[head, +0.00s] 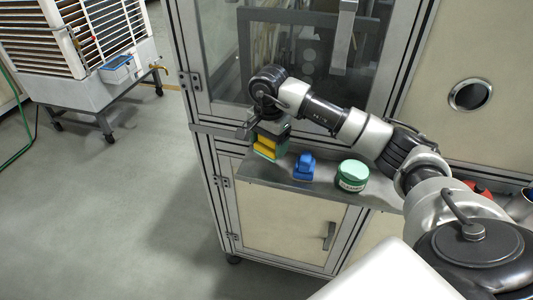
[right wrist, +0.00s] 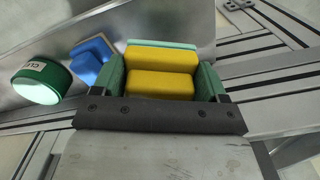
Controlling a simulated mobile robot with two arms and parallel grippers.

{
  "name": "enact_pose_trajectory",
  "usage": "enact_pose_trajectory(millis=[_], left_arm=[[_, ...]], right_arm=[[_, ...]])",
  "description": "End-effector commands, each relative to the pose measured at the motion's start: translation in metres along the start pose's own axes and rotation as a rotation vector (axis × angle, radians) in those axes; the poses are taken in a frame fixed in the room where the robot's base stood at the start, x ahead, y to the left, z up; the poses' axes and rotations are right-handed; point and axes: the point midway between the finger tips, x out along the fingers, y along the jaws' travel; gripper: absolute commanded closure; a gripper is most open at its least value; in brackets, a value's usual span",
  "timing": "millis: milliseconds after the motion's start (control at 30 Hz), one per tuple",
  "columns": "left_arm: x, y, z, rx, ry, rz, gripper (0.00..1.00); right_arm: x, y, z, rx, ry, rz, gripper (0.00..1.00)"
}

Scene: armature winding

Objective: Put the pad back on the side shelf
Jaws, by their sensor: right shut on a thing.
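The pad (head: 265,146) is yellow with a green layer and is at the left end of the grey metal side shelf (head: 325,194). My right gripper (head: 268,132) points down and is shut on it. In the right wrist view, the yellow pad (right wrist: 160,83) sits between the two green-faced fingers, with a thin teal edge on its far side. The side shelf's surface shows behind it in that view. I cannot tell whether the pad touches the shelf or is just above it. My left gripper is not in view.
A blue object (head: 304,167) stands on the shelf to the right of the pad, and a green round tin (head: 352,176) stands farther right. The framed cabinet (head: 290,218) is below and behind. Open floor (head: 120,215) lies to the left, with a louvred wheeled unit (head: 90,50) beyond.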

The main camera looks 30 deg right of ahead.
Motion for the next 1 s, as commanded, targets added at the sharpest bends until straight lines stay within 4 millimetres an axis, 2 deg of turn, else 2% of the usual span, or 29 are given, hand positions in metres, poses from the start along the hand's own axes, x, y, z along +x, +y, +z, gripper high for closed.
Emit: enact_pose_trajectory(millis=[67, 167, 433, 633, 667, 800, 833, 1000], left_arm=[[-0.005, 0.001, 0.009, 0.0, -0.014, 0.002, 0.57], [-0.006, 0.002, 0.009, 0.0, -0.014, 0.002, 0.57], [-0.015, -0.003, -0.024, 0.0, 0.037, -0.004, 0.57], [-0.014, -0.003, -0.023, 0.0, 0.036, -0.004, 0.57], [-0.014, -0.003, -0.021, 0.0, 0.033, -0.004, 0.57], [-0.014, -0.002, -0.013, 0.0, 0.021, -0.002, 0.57], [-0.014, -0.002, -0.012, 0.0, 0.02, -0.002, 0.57], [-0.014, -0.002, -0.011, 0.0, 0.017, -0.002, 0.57]], right_arm=[[0.009, 0.0, 0.001, -0.001, -0.001, 0.001, 0.55], [0.016, -0.001, 0.001, -0.002, -0.001, -0.002, 0.55], [0.048, 0.0, 0.001, -0.001, -0.002, 0.0, 0.55], [0.053, -0.001, 0.0, -0.002, 0.001, -0.003, 0.55], [0.053, 0.0, 0.0, -0.002, 0.0, -0.002, 0.25], [0.053, 0.0, 0.0, -0.002, 0.0, -0.002, 0.04], [0.053, 0.0, 0.0, -0.002, 0.0, -0.002, 0.01], [0.053, -0.001, 0.0, -0.002, 0.0, -0.003, 0.01]])
